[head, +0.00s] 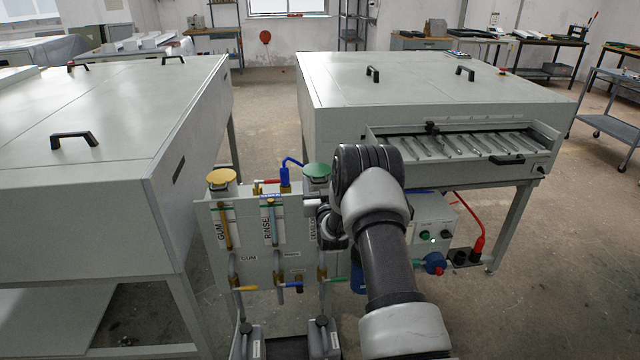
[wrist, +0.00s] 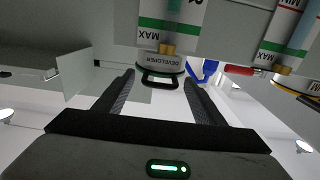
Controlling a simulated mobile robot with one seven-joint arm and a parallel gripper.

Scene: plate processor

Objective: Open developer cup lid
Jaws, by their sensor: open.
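The developer cup shows in the wrist view, upside down, as a pale cylinder (wrist: 160,60) marked DEVELOPER. A black loop handle (wrist: 160,84) sits on its lid, whose green edge is just visible. In the head view the green lid (head: 317,170) lies flat on the cup and looks closed. My gripper (wrist: 158,77) is open and empty. Its two dark fingers show to either side of the handle in the wrist view; I cannot tell whether the tips reach around it. In the head view my wrist is right of the cup and hides the fingers.
A large plate processor (head: 425,85) stands behind, and another grey machine (head: 100,140) fills the left.

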